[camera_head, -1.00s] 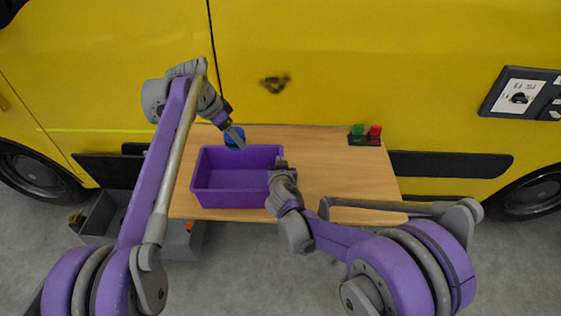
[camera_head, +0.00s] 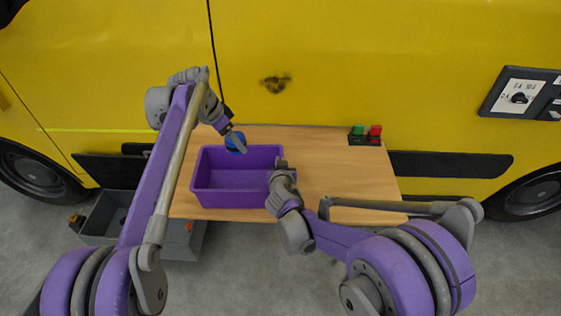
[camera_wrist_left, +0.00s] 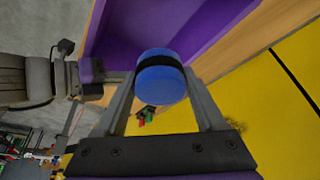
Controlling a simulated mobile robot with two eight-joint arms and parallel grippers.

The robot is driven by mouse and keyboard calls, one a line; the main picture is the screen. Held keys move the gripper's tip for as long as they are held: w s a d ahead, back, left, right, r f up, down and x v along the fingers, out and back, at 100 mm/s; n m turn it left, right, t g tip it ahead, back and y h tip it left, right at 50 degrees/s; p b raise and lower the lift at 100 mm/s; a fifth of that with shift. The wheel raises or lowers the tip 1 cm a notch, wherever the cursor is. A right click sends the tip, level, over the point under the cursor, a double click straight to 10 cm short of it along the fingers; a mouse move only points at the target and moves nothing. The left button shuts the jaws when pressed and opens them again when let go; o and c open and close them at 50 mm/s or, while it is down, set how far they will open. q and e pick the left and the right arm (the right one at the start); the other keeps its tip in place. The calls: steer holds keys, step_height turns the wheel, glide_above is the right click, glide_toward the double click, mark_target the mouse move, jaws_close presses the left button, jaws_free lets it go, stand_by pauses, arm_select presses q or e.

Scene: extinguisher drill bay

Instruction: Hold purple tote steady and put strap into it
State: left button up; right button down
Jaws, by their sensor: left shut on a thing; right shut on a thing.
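The purple tote (camera_head: 237,198) stands open on the wooden table, and its visible floor is empty. The strap (camera_head: 235,142) is a blue roll with a black band. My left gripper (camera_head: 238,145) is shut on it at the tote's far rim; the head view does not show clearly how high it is. In the left wrist view the strap (camera_wrist_left: 160,82) sits between both fingers, with the tote (camera_wrist_left: 112,35) beyond. My right gripper (camera_head: 280,166) is shut on the tote's right wall; its fingers partly hide the rim there.
The wooden table (camera_head: 340,175) is bare right of the tote. A dark holder with a green block (camera_head: 358,130) and a red block (camera_head: 375,130) is at its back right. A grey bin (camera_head: 185,240) stands on the floor below left. A yellow van (camera_head: 350,60) closes the back.

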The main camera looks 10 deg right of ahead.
arm_select(q)
steer(key=shift+f, duration=5.7)
steer(key=o, duration=1.6)
steer(key=v, duration=1.2)
arm_select(e)
steer(key=c, duration=0.9)
jaws_free()
steer(key=shift+c, duration=0.2)
